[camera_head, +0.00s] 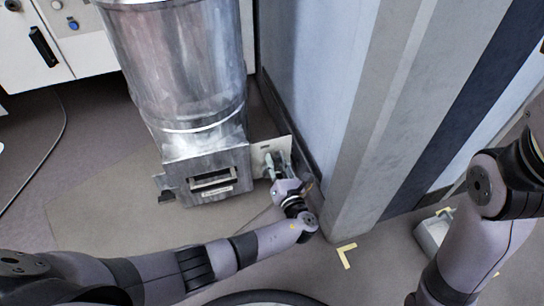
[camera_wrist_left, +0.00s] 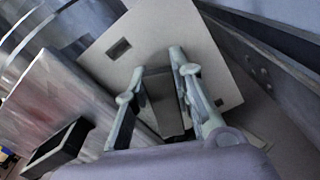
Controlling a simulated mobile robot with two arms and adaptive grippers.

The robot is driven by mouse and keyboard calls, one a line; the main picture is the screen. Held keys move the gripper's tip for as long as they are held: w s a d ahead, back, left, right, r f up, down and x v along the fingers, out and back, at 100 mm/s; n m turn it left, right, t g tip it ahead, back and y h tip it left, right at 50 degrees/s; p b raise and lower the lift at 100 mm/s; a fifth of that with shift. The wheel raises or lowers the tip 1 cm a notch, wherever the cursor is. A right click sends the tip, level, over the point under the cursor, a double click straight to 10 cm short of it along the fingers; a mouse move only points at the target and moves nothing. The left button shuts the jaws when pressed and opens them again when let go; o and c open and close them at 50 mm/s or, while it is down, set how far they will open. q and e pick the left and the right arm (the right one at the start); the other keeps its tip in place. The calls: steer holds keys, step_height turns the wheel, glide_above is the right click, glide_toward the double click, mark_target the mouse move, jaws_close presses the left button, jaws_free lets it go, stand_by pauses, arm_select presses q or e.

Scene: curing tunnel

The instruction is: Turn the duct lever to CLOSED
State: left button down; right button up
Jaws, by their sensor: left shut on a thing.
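The duct is a shiny metal cylinder (camera_head: 180,65) standing on a square metal box (camera_head: 205,165). A pale plate (camera_head: 262,152) sticks out from the right of the box; in the left wrist view the plate (camera_wrist_left: 205,45) shows a dark square slot and a smaller mark. My left gripper (camera_head: 270,163) is at this plate. In the left wrist view a dark grey bar, the duct lever (camera_wrist_left: 162,98), lies between the two fingers of the left gripper (camera_wrist_left: 158,62), which is shut on it. No OPEN or CLOSED lettering is readable. My right gripper is out of view.
A tall grey-blue panel wall (camera_head: 330,100) stands close to the right of the plate. A white cabinet with buttons (camera_head: 85,45) is at the back left. A pale box (camera_head: 432,238) sits on the floor at right. Floor at left is mostly clear, with a cable.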

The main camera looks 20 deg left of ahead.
arm_select(q)
steer(key=shift+w+d+f+m+p, duration=0.15)
steer(key=shift+w+d+m+p, duration=0.05)
steer(key=shift+m, duration=0.4)
steer(key=shift+w+d+f+m+p, duration=0.1)
steer(key=shift+w+d+m+p, duration=0.1)
steer(key=shift+m, duration=0.4)
steer(key=c, duration=1.4)
jaws_free()
steer(key=shift+o, duration=0.2)
step_height(320, 180, up, 10)
steer(key=shift+f, duration=0.1)
steer(key=shift+c, duration=0.2)
